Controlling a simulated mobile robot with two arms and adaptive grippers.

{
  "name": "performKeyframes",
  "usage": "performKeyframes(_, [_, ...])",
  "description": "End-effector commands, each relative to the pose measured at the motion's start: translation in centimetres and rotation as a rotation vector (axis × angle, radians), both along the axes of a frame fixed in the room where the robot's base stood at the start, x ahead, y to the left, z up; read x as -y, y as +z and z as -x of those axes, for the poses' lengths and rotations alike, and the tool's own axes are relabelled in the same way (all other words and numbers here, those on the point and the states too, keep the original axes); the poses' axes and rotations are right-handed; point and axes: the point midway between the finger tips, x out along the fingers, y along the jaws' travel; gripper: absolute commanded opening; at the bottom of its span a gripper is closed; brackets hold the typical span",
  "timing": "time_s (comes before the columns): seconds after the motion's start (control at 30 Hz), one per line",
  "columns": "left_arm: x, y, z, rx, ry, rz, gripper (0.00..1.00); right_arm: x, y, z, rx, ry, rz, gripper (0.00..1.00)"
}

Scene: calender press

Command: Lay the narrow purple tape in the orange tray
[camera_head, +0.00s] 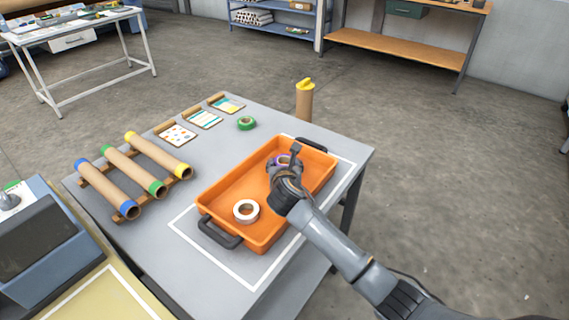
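The orange tray (226,196) lies on the grey table inside a white outline, with a black handle at each end. A purple tape roll (281,159) shows at the far side of the tray, partly hidden by my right gripper. My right gripper (286,164) is over the tray, right at the purple tape. The arm hides the fingers in part, so I cannot tell whether they are shut on the roll or whether it touches the tray floor. A white tape roll (246,211) lies flat in the near part of the tray. My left gripper is not in view.
A green tape roll (246,123) lies on the table (207,157) behind the tray. Cardboard tubes with blue, green and yellow ends (133,172) rest on a wooden rack at left. Several cards (203,119) line the back edge. A brown tube (304,101) stands beyond the table.

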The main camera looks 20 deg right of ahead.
Motion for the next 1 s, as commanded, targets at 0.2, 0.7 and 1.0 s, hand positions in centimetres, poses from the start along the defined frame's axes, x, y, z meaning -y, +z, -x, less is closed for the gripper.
performKeyframes(0.2, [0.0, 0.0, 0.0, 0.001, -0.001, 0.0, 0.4, 0.0, 0.0, 0.0, -0.001, -0.001, 0.0, 0.8])
performKeyframes(0.7, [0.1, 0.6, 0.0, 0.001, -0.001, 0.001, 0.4, -0.8, 1.6, 3.0, 0.0, 0.002, -0.001, 0.8])
performKeyframes(1.0, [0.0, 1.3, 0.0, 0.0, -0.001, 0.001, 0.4, -2.2, 3.9, 8.3, 0.0, 0.001, 0.0, 0.8])
